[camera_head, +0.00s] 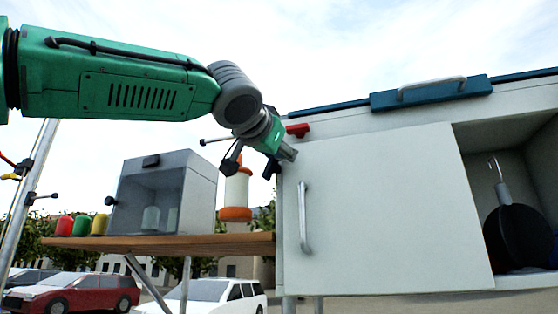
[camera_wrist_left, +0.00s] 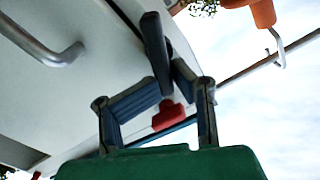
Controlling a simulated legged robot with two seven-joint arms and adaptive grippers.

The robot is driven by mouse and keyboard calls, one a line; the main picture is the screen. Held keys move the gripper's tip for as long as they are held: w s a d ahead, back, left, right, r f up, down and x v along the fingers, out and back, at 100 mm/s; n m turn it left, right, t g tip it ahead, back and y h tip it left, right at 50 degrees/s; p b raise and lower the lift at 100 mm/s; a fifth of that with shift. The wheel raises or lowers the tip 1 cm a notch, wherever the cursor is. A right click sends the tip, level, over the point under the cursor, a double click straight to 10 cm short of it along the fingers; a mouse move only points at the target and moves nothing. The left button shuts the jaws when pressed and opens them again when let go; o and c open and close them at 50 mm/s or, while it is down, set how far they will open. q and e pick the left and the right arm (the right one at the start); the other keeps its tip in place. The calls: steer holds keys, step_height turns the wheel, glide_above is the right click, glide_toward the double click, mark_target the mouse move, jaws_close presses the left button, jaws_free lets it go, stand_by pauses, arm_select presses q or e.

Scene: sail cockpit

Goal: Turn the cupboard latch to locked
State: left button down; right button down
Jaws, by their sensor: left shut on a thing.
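The cupboard has a white door (camera_head: 380,205) with a grey bar handle (camera_head: 304,218); the handle also shows in the left wrist view (camera_wrist_left: 45,48). The red latch (camera_head: 298,130) sits at the cupboard's upper left corner, by the door's top edge. In the left wrist view part of the red latch (camera_wrist_left: 168,116) shows behind the fingers. My left gripper (camera_head: 284,156) is at this corner, shut on the latch. My right gripper is not in view.
To the left, a wooden shelf (camera_head: 180,243) bears a grey box (camera_head: 165,190) and several coloured jars (camera_head: 74,225). An orange and white lantern (camera_head: 236,195) hangs close under my left wrist.

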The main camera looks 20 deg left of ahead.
arm_select(q)
steer(key=m, duration=0.2)
steer(key=m+b, duration=0.1)
steer(key=m, duration=0.1)
steer(key=shift+w+d+f+m, duration=0.1)
steer(key=shift+f+m, duration=0.2)
steer(key=shift+f, duration=0.05)
steer(key=m, duration=0.1)
steer(key=m+b, duration=0.1)
steer(key=shift+w+d+f+m, duration=0.1)
steer(key=shift+d+f+m, duration=0.05)
steer(key=shift+m, duration=0.15)
steer(key=m, duration=0.3)
steer(key=shift+f, duration=0.1)
steer(key=shift+m+b, duration=0.35)
steer(key=shift+m, duration=0.85)
steer(key=c, duration=1.7)
jaws_free()
steer(key=shift+o, duration=0.7)
steer(key=shift+s+d, duration=0.1)
steer(key=shift+s, duration=0.1)
steer(key=shift+w+f, duration=0.15)
steer(key=shift+f, duration=0.05)
